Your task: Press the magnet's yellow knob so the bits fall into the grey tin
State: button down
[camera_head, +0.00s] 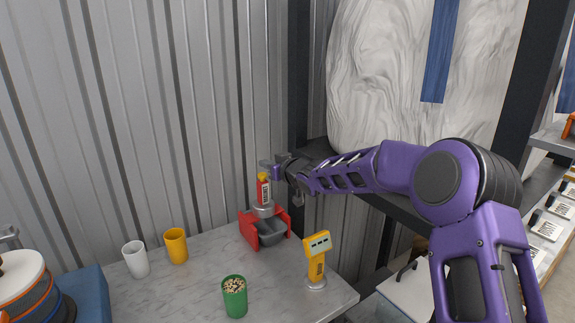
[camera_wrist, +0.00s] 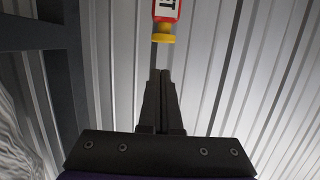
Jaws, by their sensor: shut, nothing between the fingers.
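The magnet (camera_head: 264,189) is a red upright body with a white label and a yellow knob (camera_head: 262,175) on top. It stands above the grey tin (camera_head: 271,235), which sits in a red holder (camera_head: 248,229) near the back of the table. My gripper (camera_head: 268,167) is at the height of the knob, close beside or above it; I cannot tell whether they touch. In the wrist view the gripper (camera_wrist: 165,75) is shut and empty, with the yellow knob (camera_wrist: 163,38) just beyond the fingertips. The bits under the magnet and the inside of the tin are not clearly visible.
A yellow device with a display (camera_head: 316,262) stands at the right of the marble table (camera_head: 190,290). A green cup (camera_head: 235,296) full of small bits is at the front. A yellow cup (camera_head: 175,246) and a white cup (camera_head: 136,259) stand left. A corrugated wall is behind.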

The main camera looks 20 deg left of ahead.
jog(key=v, duration=0.9)
jog(key=shift+s+d, duration=0.2)
jog(key=shift+d, duration=0.05)
jog(key=shift+r, duration=0.1)
